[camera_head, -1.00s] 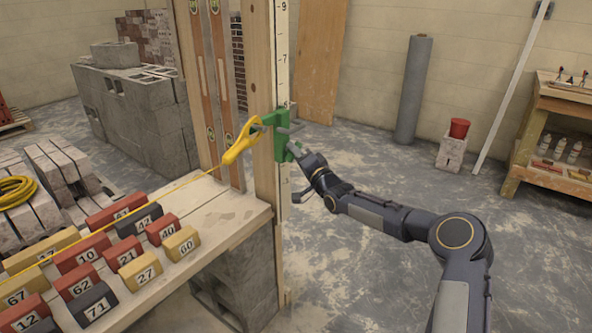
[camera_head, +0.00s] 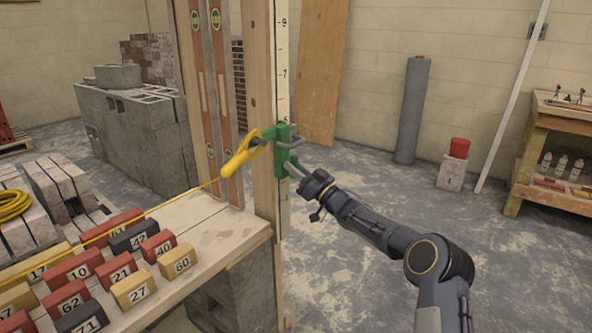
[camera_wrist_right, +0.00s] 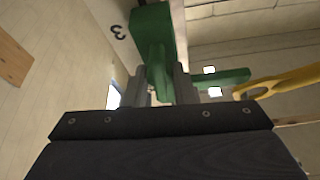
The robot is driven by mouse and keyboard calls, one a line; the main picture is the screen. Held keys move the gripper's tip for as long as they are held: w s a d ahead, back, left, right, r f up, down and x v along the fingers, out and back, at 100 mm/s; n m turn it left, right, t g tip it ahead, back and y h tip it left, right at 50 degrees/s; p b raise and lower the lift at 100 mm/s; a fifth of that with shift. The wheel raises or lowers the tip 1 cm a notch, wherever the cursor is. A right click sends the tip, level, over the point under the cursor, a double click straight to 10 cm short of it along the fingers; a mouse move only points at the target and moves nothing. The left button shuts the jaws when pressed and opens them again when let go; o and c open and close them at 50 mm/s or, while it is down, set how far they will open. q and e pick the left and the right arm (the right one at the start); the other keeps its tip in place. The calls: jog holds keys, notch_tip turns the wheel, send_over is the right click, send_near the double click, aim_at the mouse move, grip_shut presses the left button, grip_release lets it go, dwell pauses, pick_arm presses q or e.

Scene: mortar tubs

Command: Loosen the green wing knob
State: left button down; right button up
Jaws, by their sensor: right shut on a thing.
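A green clamp (camera_head: 283,150) sits on the wooden post (camera_head: 262,100), over the white number scale (camera_head: 281,60). The yellow line block (camera_head: 240,160) is hooked on the clamp's left arm, and a yellow string runs left from it. My right gripper (camera_head: 294,169) is at the clamp's lower right side. In the right wrist view, its two grey fingers close on the green wing knob (camera_wrist_right: 159,72), below the wider green body (camera_wrist_right: 152,25). The knob is too small to make out clearly in the head view. My left gripper is not in view.
A plank bench (camera_head: 205,222) with several numbered red, yellow and dark blocks stands at left. Grey block stacks stand behind it.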

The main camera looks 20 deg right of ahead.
jog(key=shift+n+g+y, duration=0.4)
jog(key=shift+n+y, duration=0.1)
jog(key=shift+n, duration=0.8)
jog(key=o, duration=1)
jog(key=shift+s+d, duration=0.1)
jog(key=v, duration=0.7)
jog(key=shift+s+d+f, duration=0.15)
jog(key=shift+s+d, duration=0.05)
